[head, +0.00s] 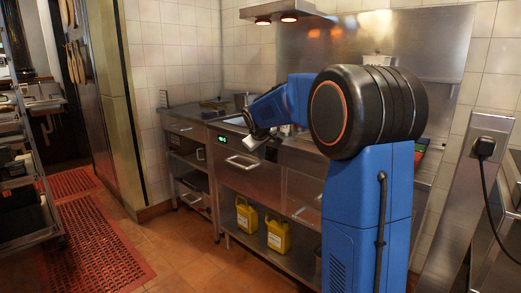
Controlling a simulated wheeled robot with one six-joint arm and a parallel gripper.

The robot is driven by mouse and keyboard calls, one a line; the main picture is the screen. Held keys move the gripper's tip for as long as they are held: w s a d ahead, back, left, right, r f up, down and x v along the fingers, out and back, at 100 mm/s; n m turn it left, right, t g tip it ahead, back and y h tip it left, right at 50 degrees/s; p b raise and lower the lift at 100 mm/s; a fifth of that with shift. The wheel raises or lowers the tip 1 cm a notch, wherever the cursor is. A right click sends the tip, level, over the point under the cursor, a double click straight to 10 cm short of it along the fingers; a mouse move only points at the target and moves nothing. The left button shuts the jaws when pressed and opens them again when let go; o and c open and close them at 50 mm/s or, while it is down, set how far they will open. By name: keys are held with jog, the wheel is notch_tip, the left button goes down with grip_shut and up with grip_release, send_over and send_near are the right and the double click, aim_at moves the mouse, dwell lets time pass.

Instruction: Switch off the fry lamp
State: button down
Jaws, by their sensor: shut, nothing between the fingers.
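The fry lamp (283,12) is most likely the metal hood with glowing orange-red bulbs at the top of the picture, in front of the tiled wall. It is lit. No switch for it can be made out from here. My gripper (256,141) is small in view at the end of my blue arm, low over the front edge of the steel counter and well below the lamp. It is shut and empty. My arm hides much of the counter's right side.
The steel counter (258,172) has drawers with handles and a small green-lit display (194,140). Yellow jugs (278,234) stand on its lower shelf. A rack (28,160) stands at left by a red floor mat (95,240). A steel post with a plugged-in cord (485,148) is at right.

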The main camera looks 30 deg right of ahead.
aim_at(269, 154)
jog(key=d, duration=0.1)
jog(key=w+d, duration=0.1)
jog(key=d, duration=0.1)
jog(key=w+d+f, duration=0.1)
jog(key=shift+w+d, duration=0.15)
jog(key=shift+d, duration=0.05)
jog(key=shift+d+r, duration=0.15)
jog(key=shift+d, duration=0.1)
dwell(0.3)
jog(key=shift+w+r, duration=0.1)
jog(key=shift+r, duration=0.65)
